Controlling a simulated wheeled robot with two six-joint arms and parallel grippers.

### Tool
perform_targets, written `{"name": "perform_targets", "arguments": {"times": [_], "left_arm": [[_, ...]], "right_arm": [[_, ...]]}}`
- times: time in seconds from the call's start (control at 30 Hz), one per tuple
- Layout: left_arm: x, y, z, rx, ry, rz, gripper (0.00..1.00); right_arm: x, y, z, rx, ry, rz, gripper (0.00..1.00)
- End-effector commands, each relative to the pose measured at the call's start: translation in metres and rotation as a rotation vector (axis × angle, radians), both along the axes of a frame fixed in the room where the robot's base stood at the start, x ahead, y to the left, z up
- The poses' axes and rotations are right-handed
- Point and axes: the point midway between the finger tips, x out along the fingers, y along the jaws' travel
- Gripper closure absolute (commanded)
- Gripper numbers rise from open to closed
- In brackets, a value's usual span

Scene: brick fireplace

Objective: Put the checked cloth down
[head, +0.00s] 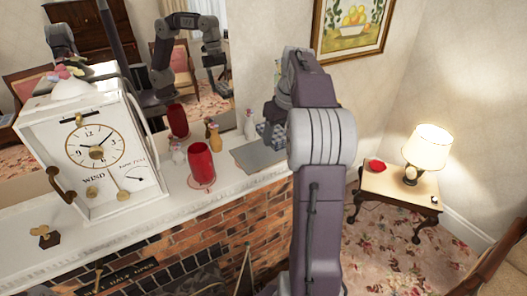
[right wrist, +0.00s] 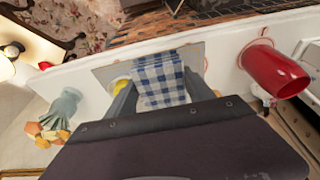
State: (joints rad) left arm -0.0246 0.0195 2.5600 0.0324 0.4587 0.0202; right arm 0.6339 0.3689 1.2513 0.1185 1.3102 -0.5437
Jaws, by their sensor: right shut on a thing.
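The blue-and-white checked cloth (right wrist: 160,75) is between the fingers of my right gripper (right wrist: 162,90), which is shut on it. In the right wrist view it hangs over a flat grey mat (right wrist: 105,72); I cannot tell whether it touches it. In the head view the grey mat (head: 258,157) lies on the white mantel, and a bit of the cloth (head: 263,129) shows beside my right gripper (head: 270,115), mostly hidden by my arm. My left gripper is not directly in view.
A white clock (head: 97,150) fills the mantel's left part. A mirror (head: 215,100) backs the mantel. In the right wrist view a grey-green vase (right wrist: 66,105) stands near the mat.

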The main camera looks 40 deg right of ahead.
Motion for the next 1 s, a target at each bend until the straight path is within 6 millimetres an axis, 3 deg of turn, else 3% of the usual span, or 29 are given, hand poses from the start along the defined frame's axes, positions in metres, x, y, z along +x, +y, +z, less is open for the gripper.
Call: {"name": "perform_targets", "arguments": {"times": [0.2,0.37,0.57,0.73,0.77,0.97,1.0], "left_arm": [[-0.001,0.0,0.029,0.0,-0.001,0.0,0.64],[-0.001,0.0,0.039,0.0,-0.001,0.0,0.64],[-0.001,0.0,0.039,0.0,0.0,0.0,0.64],[-0.002,0.0,0.058,0.0,0.0,0.0,0.64],[-0.002,0.0,0.059,0.0,0.0,0.0,0.64],[-0.002,0.0,0.056,0.0,0.0,0.0,0.64],[-0.002,0.0,0.056,0.0,0.0,0.0,0.64]], "right_arm": [[0.054,0.017,-0.035,0.008,0.013,0.003,0.71],[0.075,0.026,-0.057,0.013,0.025,-0.002,0.71],[0.079,0.027,-0.067,0.015,0.029,-0.004,0.71],[0.077,0.028,-0.09,0.019,0.036,-0.002,0.71],[0.077,0.028,-0.094,0.018,0.035,-0.003,0.76],[0.076,0.028,-0.105,0.019,0.039,-0.004,0.77],[0.076,0.029,-0.105,0.019,0.04,-0.004,0.36]]}}
